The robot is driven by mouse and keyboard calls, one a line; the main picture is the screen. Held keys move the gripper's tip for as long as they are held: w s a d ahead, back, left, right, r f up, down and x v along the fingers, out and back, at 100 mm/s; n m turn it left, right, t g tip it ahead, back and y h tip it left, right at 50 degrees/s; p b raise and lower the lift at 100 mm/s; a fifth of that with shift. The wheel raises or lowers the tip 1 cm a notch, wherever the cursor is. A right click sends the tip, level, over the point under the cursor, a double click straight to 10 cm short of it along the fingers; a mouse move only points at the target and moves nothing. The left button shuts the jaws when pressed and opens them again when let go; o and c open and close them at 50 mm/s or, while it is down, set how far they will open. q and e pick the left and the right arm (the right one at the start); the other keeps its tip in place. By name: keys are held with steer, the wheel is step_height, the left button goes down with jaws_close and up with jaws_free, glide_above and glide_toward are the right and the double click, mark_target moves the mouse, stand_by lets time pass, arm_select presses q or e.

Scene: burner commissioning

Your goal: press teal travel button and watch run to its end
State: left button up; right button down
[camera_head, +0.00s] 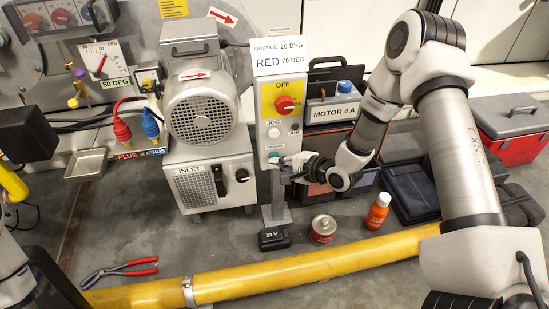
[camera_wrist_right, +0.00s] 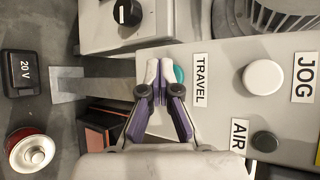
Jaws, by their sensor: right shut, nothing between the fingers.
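The teal travel button (camera_wrist_right: 179,74) shows beside the TRAVEL label in the right wrist view, partly covered by my fingertips. In the head view the teal button (camera_head: 274,155) is low on the grey control box (camera_head: 267,128). My right gripper (camera_wrist_right: 159,72) is shut with nothing between its fingers. Its tips overlap the button's edge; I cannot tell whether they touch it. In the head view the right gripper (camera_head: 284,163) comes to the box from the right. The left gripper is not in view; only part of my left arm shows at the lower left.
The box also carries a red OFF/ON knob (camera_head: 285,105), a white JOG button (camera_wrist_right: 263,77) and a dark AIR button (camera_wrist_right: 265,141). A burner motor (camera_head: 200,112) stands left. A dial (camera_head: 103,62) labelled 50 DEG is upper left. A yellow pipe (camera_head: 240,280) crosses the floor.

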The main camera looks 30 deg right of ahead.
steer(key=shift+s+a, duration=0.2)
steer(key=shift+s, duration=0.6)
steer(key=shift+s+p, duration=0.1)
steer(key=shift+p, duration=0.2)
steer(key=s, duration=0.2)
steer(key=s+a, duration=0.1)
steer(key=s, duration=0.1)
steer(key=shift+s+a+p, duration=0.15)
steer(key=shift+s+p, duration=0.2)
stand_by(0.3)
